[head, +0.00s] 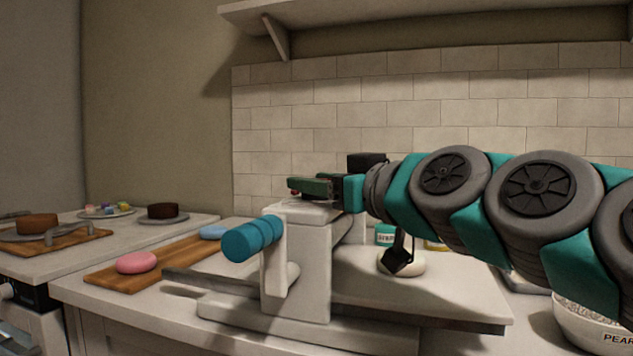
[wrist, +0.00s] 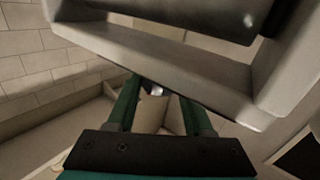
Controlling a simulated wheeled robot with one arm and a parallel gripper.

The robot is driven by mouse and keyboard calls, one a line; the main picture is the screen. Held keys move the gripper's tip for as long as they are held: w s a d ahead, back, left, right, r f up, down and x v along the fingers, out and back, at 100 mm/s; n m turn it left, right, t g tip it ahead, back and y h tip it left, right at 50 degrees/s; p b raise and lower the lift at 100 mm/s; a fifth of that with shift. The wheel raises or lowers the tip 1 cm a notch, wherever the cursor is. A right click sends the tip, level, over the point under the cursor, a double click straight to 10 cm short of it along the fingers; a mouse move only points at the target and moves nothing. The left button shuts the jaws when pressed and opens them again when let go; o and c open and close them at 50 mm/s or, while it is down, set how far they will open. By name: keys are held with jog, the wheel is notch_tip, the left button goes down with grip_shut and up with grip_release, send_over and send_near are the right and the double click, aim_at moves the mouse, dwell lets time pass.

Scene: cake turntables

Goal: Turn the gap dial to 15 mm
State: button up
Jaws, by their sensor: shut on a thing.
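My gripper (head: 297,187) is at the top of the white dough sheeter (head: 302,262), reaching in from the right. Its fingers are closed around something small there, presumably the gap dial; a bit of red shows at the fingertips. In the wrist view, my gripper (wrist: 157,98) has a pale, partly shiny piece between its green fingers. The fingers and the angle hide most of the dial, and I cannot read its scale or setting. The sheeter has a blue crank grip (head: 253,239) at its front left.
A wooden board (head: 180,260) with a pink disc (head: 136,262) and a blue disc (head: 214,232) lies left of the sheeter. A bowl (head: 595,327) stands at the right. A shelf (head: 340,9) hangs above.

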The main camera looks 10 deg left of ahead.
grip_shut()
jog(key=shift+f+b, duration=0.15)
jog(key=shift+b, duration=0.35)
jog(key=shift+f+n+g+y+b, duration=0.1)
jog(key=shift+n+g+y+b, duration=0.3)
jog(key=shift+g, duration=0.1)
jog(key=n+g+y+b, duration=0.1)
jog(key=n+g+b, duration=0.1)
jog(key=g, duration=0.1)
jog(key=shift+w+n+g+y, duration=0.1)
jog(key=shift+n+g+y, duration=0.2)
jog(key=shift+y, duration=0.1)
jog(key=n+g, duration=0.2)
jog(key=g+y, duration=0.1)
jog(key=g, duration=0.1)
jog(key=shift+w+r+n, duration=0.1)
jog(key=shift+r+n, duration=0.2)
jog(key=shift+n, duration=0.1)
jog(key=shift+n+g+p, duration=1)
jog(key=shift+n+g, duration=0.3)
jog(key=shift+g, duration=0.8)
